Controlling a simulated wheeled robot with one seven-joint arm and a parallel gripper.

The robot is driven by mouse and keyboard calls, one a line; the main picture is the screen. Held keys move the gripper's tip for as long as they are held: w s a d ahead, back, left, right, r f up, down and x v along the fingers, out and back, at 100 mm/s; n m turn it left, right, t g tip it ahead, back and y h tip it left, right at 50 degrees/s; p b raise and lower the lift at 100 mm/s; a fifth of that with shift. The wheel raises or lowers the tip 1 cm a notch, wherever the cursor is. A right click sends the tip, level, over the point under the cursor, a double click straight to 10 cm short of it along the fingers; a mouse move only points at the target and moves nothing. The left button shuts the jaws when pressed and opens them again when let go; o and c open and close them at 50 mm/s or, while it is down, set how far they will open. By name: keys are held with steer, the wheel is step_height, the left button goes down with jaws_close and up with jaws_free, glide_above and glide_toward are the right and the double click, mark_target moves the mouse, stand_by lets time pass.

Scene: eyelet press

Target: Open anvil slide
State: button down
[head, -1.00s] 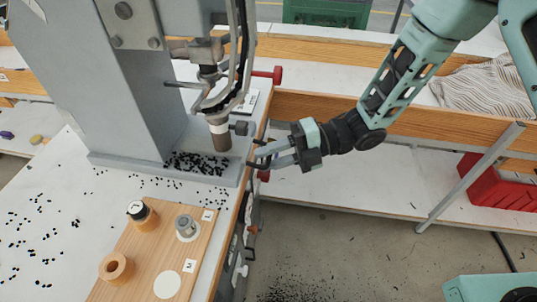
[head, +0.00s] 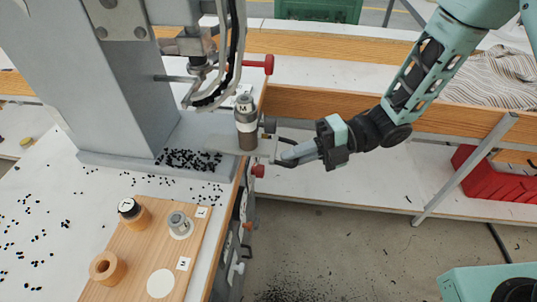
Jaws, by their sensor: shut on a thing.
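The anvil slide (head: 228,145) is a flat grey plate that sticks out of the press base to the right, past the table edge. A cylinder labelled M (head: 245,116), with a grey upper part and brown lower part, stands upright on it, clear of the press head (head: 202,70). My gripper (head: 280,152) is shut on the slide's outer right end, its dark fingertips at that end. The fingers partly hide the handle there.
Dark eyelets (head: 187,160) lie scattered on the press base and table. A wooden board (head: 130,250) at the front holds a T-marked piece (head: 130,209), a grey die (head: 179,222) and a wooden ring (head: 106,268). Red knobs (head: 267,64) stick out by the table edge.

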steer(key=d, duration=0.4)
steer(key=shift+s+d, duration=0.3)
steer(key=c, duration=1.5)
jaws_free()
steer(key=b+v, duration=0.2)
steer(key=v, duration=1.5)
steer(key=shift+d, duration=0.25)
steer(key=shift+w+a, duration=0.1)
